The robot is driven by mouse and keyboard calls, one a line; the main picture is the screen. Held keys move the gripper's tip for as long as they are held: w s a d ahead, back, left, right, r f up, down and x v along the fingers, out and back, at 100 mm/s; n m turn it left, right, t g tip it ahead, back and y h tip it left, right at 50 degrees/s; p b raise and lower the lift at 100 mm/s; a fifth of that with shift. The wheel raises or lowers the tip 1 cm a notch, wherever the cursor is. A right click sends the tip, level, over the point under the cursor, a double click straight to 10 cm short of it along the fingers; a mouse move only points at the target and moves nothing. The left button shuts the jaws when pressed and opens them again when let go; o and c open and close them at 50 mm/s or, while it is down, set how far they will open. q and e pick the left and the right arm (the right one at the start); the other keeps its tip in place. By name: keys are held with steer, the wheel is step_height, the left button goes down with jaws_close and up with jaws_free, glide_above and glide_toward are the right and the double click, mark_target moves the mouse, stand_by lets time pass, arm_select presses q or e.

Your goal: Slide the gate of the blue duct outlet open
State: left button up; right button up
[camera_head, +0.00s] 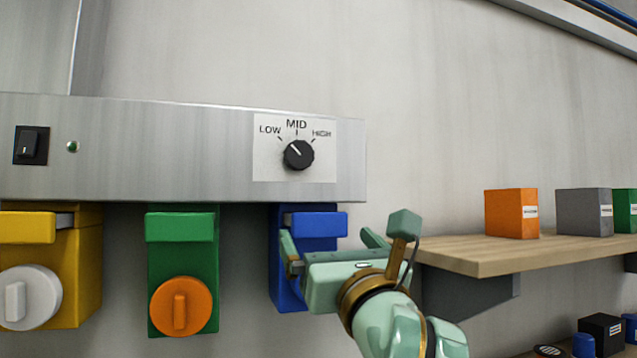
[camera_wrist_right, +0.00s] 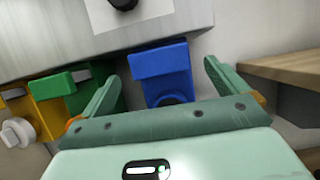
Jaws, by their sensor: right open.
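The blue duct outlet (camera_head: 276,262) hangs under the steel panel, right of the green one. Its blue gate handle (camera_head: 318,224) is a block across the top front, and a short strip of metal shows at its left end. My right gripper (camera_head: 330,244) is open and in front of the outlet, fingers pointing at it. It hides much of the outlet's lower part. In the right wrist view, the blue handle (camera_wrist_right: 160,58) lies between the two spread fingertips, with a gap on each side. Contact cannot be seen. My left gripper is not in view.
A green outlet (camera_head: 183,260) with an orange cap and a yellow outlet (camera_head: 84,265) with a white cap hang to the left. The steel panel (camera_head: 180,150) above has a dial (camera_head: 298,154). A wooden shelf (camera_head: 470,257) with boxes stands close on the right.

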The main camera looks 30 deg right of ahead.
mark_target(322, 229)
steer(key=shift+w+d+r+p, duration=0.1)
steer(key=shift+w+r+p, duration=0.5)
steer(key=shift+p, duration=0.15)
steer(key=x, duration=0.5)
steer(key=shift+w+f, duration=0.3)
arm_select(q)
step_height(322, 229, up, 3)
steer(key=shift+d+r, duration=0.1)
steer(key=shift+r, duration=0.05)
arm_select(e)
steer(key=shift+s, duration=0.1)
